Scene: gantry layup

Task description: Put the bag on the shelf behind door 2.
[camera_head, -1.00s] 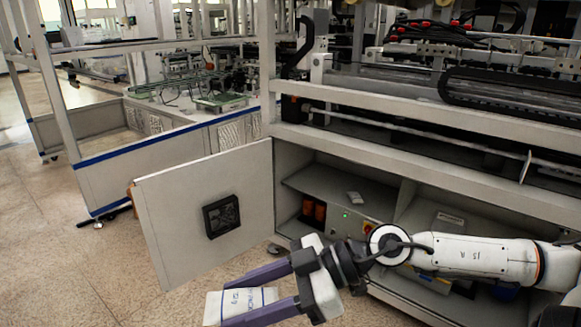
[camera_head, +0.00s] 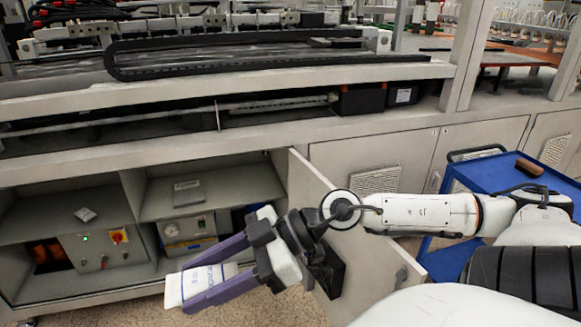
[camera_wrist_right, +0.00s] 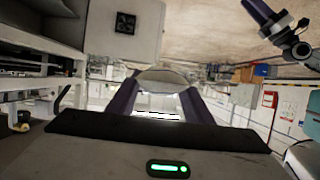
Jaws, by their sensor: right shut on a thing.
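A white bag with blue print (camera_head: 200,282) is between the purple fingers of my right gripper (camera_head: 212,280). The bag also shows, pale, between the fingers in the right wrist view (camera_wrist_right: 160,78). The cabinet has a left shelf (camera_head: 50,220) and a right shelf (camera_head: 225,200). An open door (camera_head: 320,195) stands at its right side, partly behind my arm. I can read no door number. In the wrist view, a purple finger of my left gripper (camera_wrist_right: 262,14) shows at upper right.
A small pale item (camera_head: 85,214) lies on the left shelf and a grey one (camera_head: 187,193) on the right shelf. Below are a control panel (camera_head: 100,248) and a gauge unit (camera_head: 185,230). A blue cart (camera_head: 470,180) stands at right.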

